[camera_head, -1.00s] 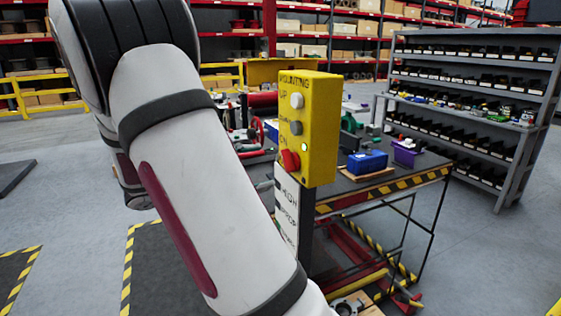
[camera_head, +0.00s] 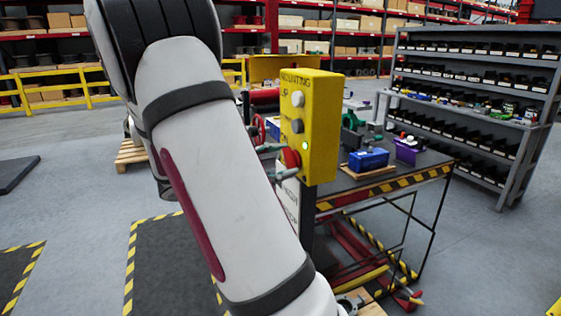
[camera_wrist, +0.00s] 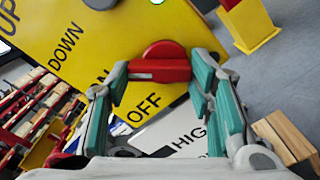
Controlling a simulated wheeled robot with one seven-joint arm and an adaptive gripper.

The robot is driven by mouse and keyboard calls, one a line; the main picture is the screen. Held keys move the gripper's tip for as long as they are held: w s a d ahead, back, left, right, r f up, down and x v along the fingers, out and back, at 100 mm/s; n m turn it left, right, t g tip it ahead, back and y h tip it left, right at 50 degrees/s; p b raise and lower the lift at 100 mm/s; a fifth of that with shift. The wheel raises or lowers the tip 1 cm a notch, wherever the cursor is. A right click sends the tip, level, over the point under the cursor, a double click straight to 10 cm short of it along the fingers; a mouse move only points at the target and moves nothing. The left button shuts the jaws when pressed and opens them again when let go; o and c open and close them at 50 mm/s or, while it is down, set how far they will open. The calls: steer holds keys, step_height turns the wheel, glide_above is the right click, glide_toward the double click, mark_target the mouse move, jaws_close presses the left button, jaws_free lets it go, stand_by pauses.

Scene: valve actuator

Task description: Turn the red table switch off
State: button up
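The red switch (camera_head: 291,158) is low on the front of the yellow control box (camera_head: 322,128), with a small green light (camera_head: 305,146) lit beside it. In the wrist view the red switch (camera_wrist: 160,66) has a round body and a bar lying across the picture. "OFF" is readable below it; "ON" is partly hidden by a finger. My gripper (camera_wrist: 160,75) is open, its teal-padded fingers on either side of the bar, very near its ends. Whether they touch it is unclear.
A white button (camera_head: 297,98) and a grey button (camera_head: 297,126) sit above the switch. A workbench (camera_head: 400,184) with blue (camera_head: 368,160) and purple bins stands behind the box. A grey shelf (camera_head: 480,85) is at right. The floor at right is clear.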

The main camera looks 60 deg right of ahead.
steer(key=shift+p, duration=0.3)
steer(key=n+p, duration=0.3)
steer(key=shift+s+n, duration=0.1)
steer(key=shift+n, duration=0.3)
steer(key=n+p, duration=0.3)
steer(key=n, duration=0.1)
steer(key=shift+f+n, duration=0.1)
steer(key=shift+n, duration=0.2)
steer(key=n+p, duration=0.1)
steer(key=n, duration=0.3)
steer(key=shift+f, duration=0.1)
steer(key=n, duration=0.5)
steer(key=shift+f+p, duration=0.1)
steer(key=shift+p, duration=0.3)
steer(key=shift+n, duration=0.3)
steer(key=o, duration=1.2)
steer(key=shift+c, duration=0.2)
